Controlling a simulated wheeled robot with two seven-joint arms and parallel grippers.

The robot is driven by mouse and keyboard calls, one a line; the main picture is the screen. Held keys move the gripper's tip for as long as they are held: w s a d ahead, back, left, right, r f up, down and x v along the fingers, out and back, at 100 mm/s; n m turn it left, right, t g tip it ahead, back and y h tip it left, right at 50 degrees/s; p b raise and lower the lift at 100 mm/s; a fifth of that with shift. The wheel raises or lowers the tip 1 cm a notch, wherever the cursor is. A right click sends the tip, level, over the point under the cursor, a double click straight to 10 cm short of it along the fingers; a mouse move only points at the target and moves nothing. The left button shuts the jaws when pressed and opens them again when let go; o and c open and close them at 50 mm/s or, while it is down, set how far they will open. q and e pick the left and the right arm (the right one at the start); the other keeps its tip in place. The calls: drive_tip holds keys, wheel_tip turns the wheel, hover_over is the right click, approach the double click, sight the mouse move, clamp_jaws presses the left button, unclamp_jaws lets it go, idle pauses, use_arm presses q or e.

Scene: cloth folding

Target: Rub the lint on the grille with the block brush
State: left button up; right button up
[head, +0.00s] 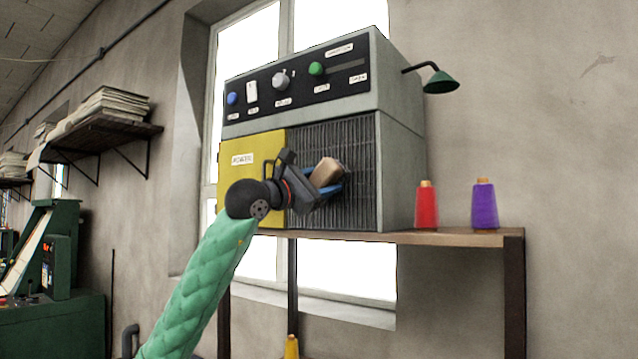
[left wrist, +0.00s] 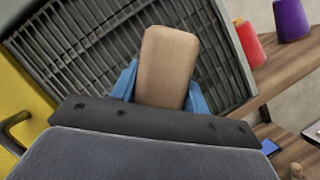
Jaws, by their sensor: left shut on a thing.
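The dark slatted grille (head: 362,205) is on the front of a grey machine, right of its yellow panel; it also fills much of the left wrist view (left wrist: 75,50). My left gripper (head: 333,188) is shut on the tan block brush (head: 326,171), with its blue fingers on either side of the block. The block brush (left wrist: 167,65) is in front of the grille in the left wrist view. Its bristles are hidden, and I cannot tell whether it touches the grille. I cannot make out any lint. My right gripper is not in view.
The machine (head: 400,150) stands on a wooden shelf (head: 450,238). A red thread cone (head: 427,207) and a purple thread cone (head: 484,205) stand right of it. A green lamp (head: 441,82) sticks out at the machine's upper right. The yellow panel (head: 262,150) has a dark handle.

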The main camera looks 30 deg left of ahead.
sight(360, 176)
use_arm(q)
drive_tip(key=shift+s+d+b, duration=0.2)
drive_tip(key=shift+d+b, duration=0.35)
drive_tip(key=shift+d, duration=2.65)
drive_tip(key=shift+b, duration=0.35)
drive_tip(key=shift+w+a+b, duration=0.2)
drive_tip(key=shift+a+b, duration=0.65)
drive_tip(key=shift+a, duration=1.85)
drive_tip(key=shift+w+a+b, duration=0.2)
drive_tip(key=shift+a+b, duration=0.25)
drive_tip(key=shift+a, duration=2.15)
drive_tip(key=shift+s, duration=0.1)
